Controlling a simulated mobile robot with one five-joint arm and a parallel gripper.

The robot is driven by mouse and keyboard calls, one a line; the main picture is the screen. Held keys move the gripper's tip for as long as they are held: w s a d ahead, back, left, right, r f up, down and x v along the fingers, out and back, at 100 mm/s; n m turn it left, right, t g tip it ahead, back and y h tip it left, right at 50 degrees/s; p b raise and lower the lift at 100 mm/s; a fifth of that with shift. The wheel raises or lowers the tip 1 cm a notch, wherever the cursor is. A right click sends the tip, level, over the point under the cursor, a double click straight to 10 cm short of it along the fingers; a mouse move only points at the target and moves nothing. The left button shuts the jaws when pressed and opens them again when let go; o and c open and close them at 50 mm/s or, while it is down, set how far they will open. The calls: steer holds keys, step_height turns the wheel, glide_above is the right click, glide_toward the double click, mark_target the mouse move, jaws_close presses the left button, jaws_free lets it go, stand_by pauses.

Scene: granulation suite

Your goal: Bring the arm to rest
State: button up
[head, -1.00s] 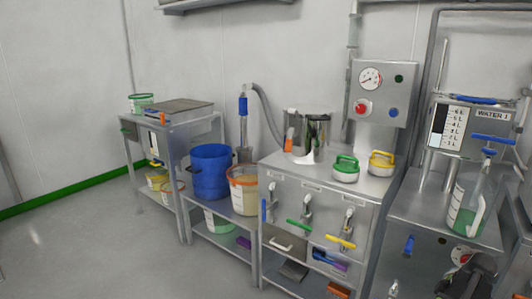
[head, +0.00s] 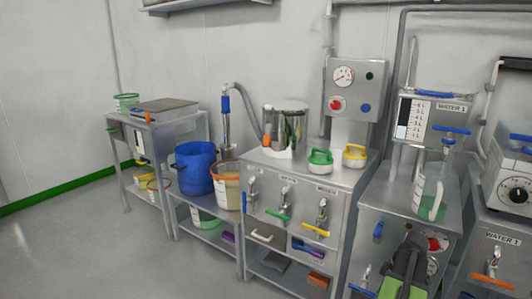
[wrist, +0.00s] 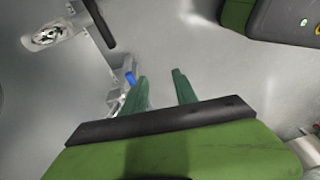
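My gripper (wrist: 162,88) shows in the wrist view with its two green fingers apart and nothing between them. In the head view my green and dark gripper (head: 408,262) is at the lower right, in front of the steel cabinet (head: 385,225) that carries the water gauge. I cannot tell from the head view how far it is from the cabinet front.
A clear jug (head: 431,195) stands on that cabinet. A steel dispensing bench (head: 290,172) with coloured taps and two lidded knobs is to its left. A blue bucket (head: 195,168) stands farther left. A dial unit (head: 510,185) is at right. Floor at left is clear.

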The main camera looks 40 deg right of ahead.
steer(key=w+a+m+g, duration=0.1)
steer(key=w+a+g, duration=0.1)
steer(key=w+a, duration=1.8)
steer(key=w+a+m+h, duration=0.1)
steer(key=w+a, duration=0.3)
steer(key=a, duration=1.2)
steer(key=w+a+m, duration=0.1)
steer(key=w+a, duration=0.2)
steer(key=a, duration=1.4)
step_height(320, 180, up, 37)
steer(key=p, duration=3.8)
steer(key=shift+w+a+r+m, duration=0.2)
steer(key=shift+w+a+m, duration=0.05)
steer(key=shift+a+m, duration=0.05)
